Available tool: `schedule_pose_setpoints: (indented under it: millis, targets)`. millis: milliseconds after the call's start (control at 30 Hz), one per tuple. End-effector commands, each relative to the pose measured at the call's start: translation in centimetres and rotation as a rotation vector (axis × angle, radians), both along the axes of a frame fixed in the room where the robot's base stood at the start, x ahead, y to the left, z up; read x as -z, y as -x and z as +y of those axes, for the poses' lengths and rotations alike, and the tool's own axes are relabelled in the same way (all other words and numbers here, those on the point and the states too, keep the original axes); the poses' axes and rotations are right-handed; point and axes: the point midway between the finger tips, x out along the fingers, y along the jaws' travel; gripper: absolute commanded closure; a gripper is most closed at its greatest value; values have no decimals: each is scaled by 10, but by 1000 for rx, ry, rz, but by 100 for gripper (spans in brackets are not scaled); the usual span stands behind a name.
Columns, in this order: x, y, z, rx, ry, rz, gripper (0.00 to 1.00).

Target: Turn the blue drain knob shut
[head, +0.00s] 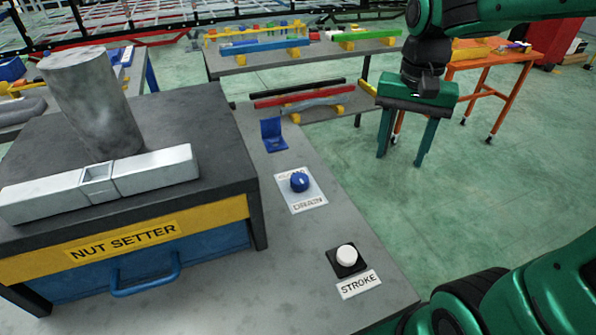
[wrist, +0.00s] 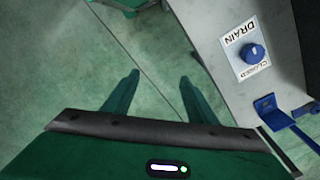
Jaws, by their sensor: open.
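The blue drain knob (head: 299,181) sits on a pale plate (head: 306,200) lettered DRAIN, on the grey bench top beside the nut setter. In the wrist view the knob (wrist: 256,52) is at the upper right, with a light pointer mark; the plate there (wrist: 240,36) reads DRAIN on one side and CLOSED on the other. My gripper (head: 401,160) is open and empty, pointing down over the floor to the right of the bench, apart from the knob. In the wrist view its two fingers (wrist: 155,85) are spread with only floor between them.
The nut setter box (head: 122,236) with a metal cylinder and bar stands left of the knob. A white button (head: 346,253) marked STROKE is near the bench's front corner. A blue bracket (head: 272,134) stands behind the knob. An orange table (head: 499,62) is at the back right.

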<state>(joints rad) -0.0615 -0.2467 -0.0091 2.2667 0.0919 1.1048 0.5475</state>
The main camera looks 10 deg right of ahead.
Motion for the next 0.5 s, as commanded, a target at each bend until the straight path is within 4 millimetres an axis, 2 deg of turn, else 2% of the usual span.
schedule_pose_setpoints:
  millis: [33, 100, 233, 333, 400, 500]
  targets:
    - [-3, -19, 32, -16, 0, 1, 48]
    - [-8, -38, 73, -18, -7, -1, 48]
    - [-12, -58, 140, -15, -22, -1, 48]
    - [-14, -62, 174, -10, -30, 3, 48]
    - [-14, -64, 188, -7, -35, 5, 48]
    - [-11, -64, 197, -5, -38, 7, 48]
